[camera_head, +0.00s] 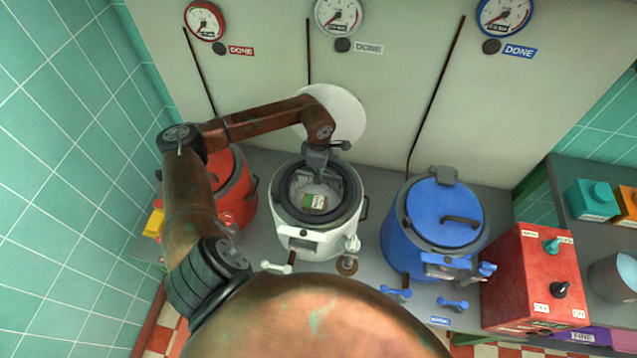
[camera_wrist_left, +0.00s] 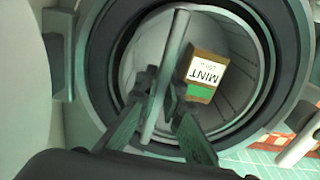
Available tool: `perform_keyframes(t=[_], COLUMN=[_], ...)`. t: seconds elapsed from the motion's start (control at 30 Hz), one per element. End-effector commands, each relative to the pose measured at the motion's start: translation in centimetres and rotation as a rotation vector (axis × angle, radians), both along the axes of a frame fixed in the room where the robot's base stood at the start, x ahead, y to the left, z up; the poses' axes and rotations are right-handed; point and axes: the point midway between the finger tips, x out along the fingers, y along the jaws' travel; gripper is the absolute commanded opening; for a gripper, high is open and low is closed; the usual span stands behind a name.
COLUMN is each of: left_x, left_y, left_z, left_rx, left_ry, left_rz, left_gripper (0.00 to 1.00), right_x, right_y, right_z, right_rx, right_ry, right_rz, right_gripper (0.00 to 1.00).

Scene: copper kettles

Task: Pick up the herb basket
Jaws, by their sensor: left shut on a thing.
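The white kettle (camera_head: 300,243) stands open in the middle of the head view. The herb basket (camera_wrist_left: 238,75) sits within its dark rim, with a thin grey handle bar (camera_wrist_left: 178,45) crossing above it in the left wrist view. A mint box (camera_wrist_left: 203,75) with a white and green label lies in the basket; it also shows in the head view (camera_head: 315,201). My left gripper (camera_head: 321,178) reaches down over the kettle mouth. Its fingers (camera_wrist_left: 160,92) are shut on the handle bar, partly hiding it. My right gripper is out of view.
A red kettle (camera_head: 236,192) stands close on the left, partly behind my left arm. A lidded blue kettle (camera_head: 440,215) stands on the right, beside a red control box (camera_head: 533,280). The white lid (camera_head: 347,112) is raised behind the white kettle, near my forearm.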

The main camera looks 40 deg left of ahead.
Motion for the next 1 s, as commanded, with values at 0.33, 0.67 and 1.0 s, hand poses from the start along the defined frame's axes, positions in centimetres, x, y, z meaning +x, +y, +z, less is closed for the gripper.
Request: perform_keyframes(t=[0.33,0.67,1.0], left_x=[0.1,0.1,0.1], left_y=[0.0,0.0,0.0], left_z=[7.8,12.2,15.3], left_rx=[0.002,0.000,0.000], left_ry=[-0.005,-0.004,-0.004], left_rz=[-0.001,-0.001,0.000], left_gripper=[0.00,0.00,0.00], right_x=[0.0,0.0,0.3], right_y=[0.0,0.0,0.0], right_z=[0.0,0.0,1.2], right_rx=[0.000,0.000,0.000], right_ry=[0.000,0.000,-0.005], right_rz=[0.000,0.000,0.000], right_gripper=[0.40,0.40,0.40])
